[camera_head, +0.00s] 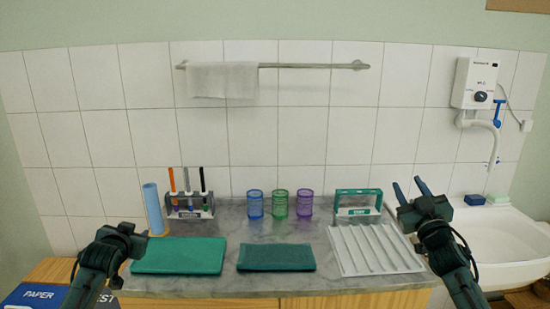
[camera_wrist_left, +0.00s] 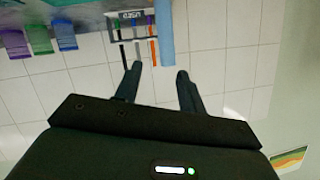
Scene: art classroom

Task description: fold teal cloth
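A darker teal cloth (camera_head: 277,257) lies flat at the front middle of the grey counter, a rectangle that looks layered. A larger, brighter teal rectangle (camera_head: 180,256) lies to its left; I cannot tell whether it is a cloth or a mat. My left gripper (camera_head: 128,232) is at the left, beside the brighter rectangle and away from the darker cloth. In the left wrist view its two fingers (camera_wrist_left: 160,70) are apart with nothing between them. My right gripper (camera_head: 409,185) is raised at the right, fingers apart and empty, near the ribbed white tray.
Behind stand a pen rack (camera_head: 189,206), a blue roll (camera_head: 153,209), blue (camera_head: 255,204), green (camera_head: 280,204) and purple (camera_head: 304,203) cups, and a teal-framed holder (camera_head: 358,203). A ribbed white tray (camera_head: 374,250) lies right, before a sink (camera_head: 500,240). A towel (camera_head: 222,80) hangs above.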

